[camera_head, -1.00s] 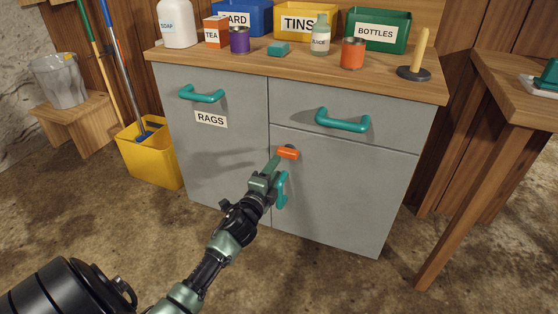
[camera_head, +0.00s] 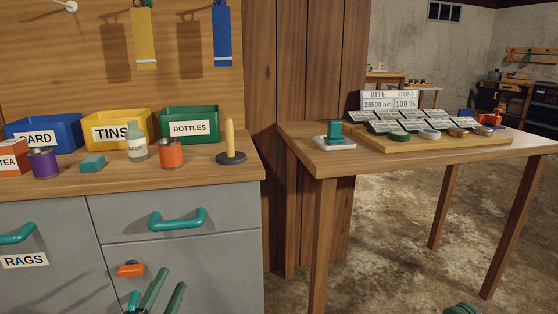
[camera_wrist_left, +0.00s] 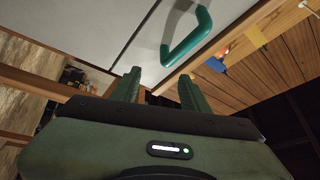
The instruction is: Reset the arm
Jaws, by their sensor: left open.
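My left gripper (camera_head: 168,284) is at the bottom edge of the head view, in front of the lower cabinet door (camera_head: 215,275). Its two green fingers are apart with nothing between them. The left wrist view also shows the open, empty jaws (camera_wrist_left: 159,76), with a teal drawer handle (camera_wrist_left: 188,40) beyond them. An orange latch (camera_head: 130,270) sits left of the fingers in the head view. The lower door's teal handle (camera_head: 133,300) is mostly hidden or cut off.
The countertop (camera_head: 205,172) holds labelled bins, an orange tin (camera_head: 171,153), a bottle (camera_head: 137,148) and a plunger (camera_head: 230,145). A wooden table (camera_head: 340,166) with a display board stands at the right. A small dark green piece (camera_head: 462,308) shows at the bottom edge. Bare floor (camera_head: 390,245) shows under the table.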

